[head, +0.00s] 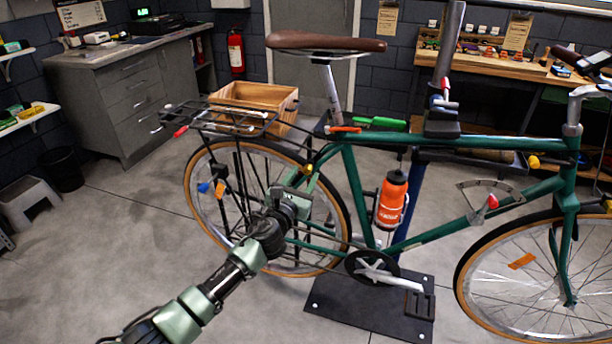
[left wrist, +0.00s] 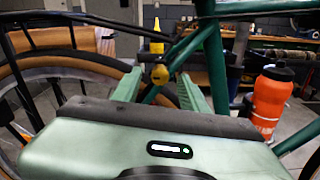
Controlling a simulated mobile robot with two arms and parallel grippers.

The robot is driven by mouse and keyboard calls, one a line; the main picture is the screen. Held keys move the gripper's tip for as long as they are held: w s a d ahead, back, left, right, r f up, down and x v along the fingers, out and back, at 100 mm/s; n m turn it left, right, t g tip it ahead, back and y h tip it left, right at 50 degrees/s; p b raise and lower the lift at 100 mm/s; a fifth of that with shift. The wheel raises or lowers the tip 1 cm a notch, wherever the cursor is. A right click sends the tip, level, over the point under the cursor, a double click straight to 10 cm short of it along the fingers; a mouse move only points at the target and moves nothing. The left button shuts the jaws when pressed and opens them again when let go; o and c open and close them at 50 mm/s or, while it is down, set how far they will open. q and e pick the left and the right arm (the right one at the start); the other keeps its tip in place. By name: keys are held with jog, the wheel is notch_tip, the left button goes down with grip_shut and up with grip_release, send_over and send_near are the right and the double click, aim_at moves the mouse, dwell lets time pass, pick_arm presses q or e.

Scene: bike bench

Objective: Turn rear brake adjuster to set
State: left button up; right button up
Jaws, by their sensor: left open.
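A yellow round knob (head: 307,169), which looks like the rear brake adjuster, sits on the green bike frame (head: 354,185) near the rear wheel's upper front side. In the left wrist view the knob (left wrist: 159,74) shows between my two fingers, ahead of the palm, with a dark spot on its face. My left gripper (head: 300,181) is open, with its fingers pointing at the knob. I cannot tell whether either finger touches it. My right gripper is not in view.
The rear wheel (head: 196,213) and rack (head: 232,118) are left of my gripper. An orange bottle (head: 391,200) is on the frame to the right. A repair stand with a dark base plate (head: 340,306) holds the bike.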

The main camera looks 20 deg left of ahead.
pick_arm(q)
jog(key=shift+w, duration=0.75)
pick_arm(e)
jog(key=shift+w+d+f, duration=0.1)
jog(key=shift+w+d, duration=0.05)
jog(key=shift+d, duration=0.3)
pick_arm(q)
grip_shut()
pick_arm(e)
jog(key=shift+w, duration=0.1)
pick_arm(q)
jog(key=shift+n, duration=0.3)
